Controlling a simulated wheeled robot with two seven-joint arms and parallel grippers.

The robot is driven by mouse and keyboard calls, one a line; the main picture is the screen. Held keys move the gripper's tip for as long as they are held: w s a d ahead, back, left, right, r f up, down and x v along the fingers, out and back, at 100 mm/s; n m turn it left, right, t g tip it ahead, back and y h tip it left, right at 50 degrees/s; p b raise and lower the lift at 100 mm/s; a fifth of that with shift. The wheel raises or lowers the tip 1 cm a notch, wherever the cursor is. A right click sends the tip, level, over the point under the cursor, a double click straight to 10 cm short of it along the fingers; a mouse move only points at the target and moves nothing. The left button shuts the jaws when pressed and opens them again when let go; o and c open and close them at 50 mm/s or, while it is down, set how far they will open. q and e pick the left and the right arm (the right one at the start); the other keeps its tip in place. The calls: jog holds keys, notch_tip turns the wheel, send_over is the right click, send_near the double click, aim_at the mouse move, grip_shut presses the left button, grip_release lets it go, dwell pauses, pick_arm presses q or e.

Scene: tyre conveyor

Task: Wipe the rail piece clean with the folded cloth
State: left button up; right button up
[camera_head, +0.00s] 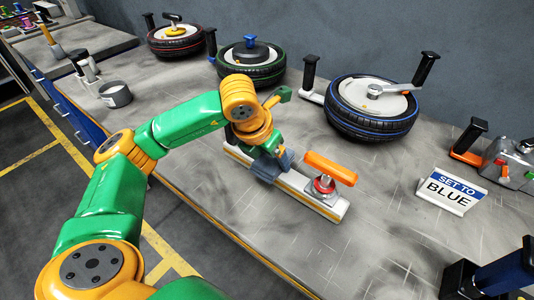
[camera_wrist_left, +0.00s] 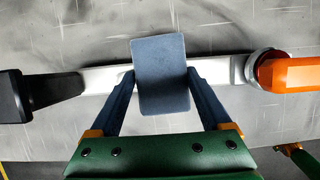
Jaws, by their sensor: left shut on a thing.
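The rail piece (camera_head: 330,208) is a long pale bar lying along the bench's front side. It has an orange handle (camera_head: 331,168) on a red and silver mount at its right end; in the wrist view the rail (camera_wrist_left: 101,79) runs left to right. My left gripper (camera_head: 271,162) is over the rail's middle, left of the orange handle. It is shut on the folded cloth (camera_wrist_left: 160,75), a blue-grey rectangle that covers part of the rail. I cannot tell whether the cloth presses on the rail.
Tyres stand along the back, the nearest with a blue stripe (camera_head: 342,121). A dark blue fixture (camera_head: 488,279) is at the lower right.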

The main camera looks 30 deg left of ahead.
pick_arm(q)
jog(key=shift+d, duration=0.25)
jog(key=shift+a+b, duration=0.3)
jog(key=shift+a, duration=0.05)
jog(key=shift+w+a+b, duration=0.15)
jog(key=shift+a+b, duration=0.2)
jog(key=shift+a, duration=0.7)
jog(key=shift+w+a+b, duration=0.1)
jog(key=shift+a+b, duration=0.2)
jog(key=shift+a, duration=0.7)
jog(key=shift+s+d, duration=0.15)
jog(key=shift+d, duration=1.1)
jog(key=shift+s+d, duration=0.15)
jog(key=shift+d, duration=1.05)
jog(key=shift+a, duration=0.1)
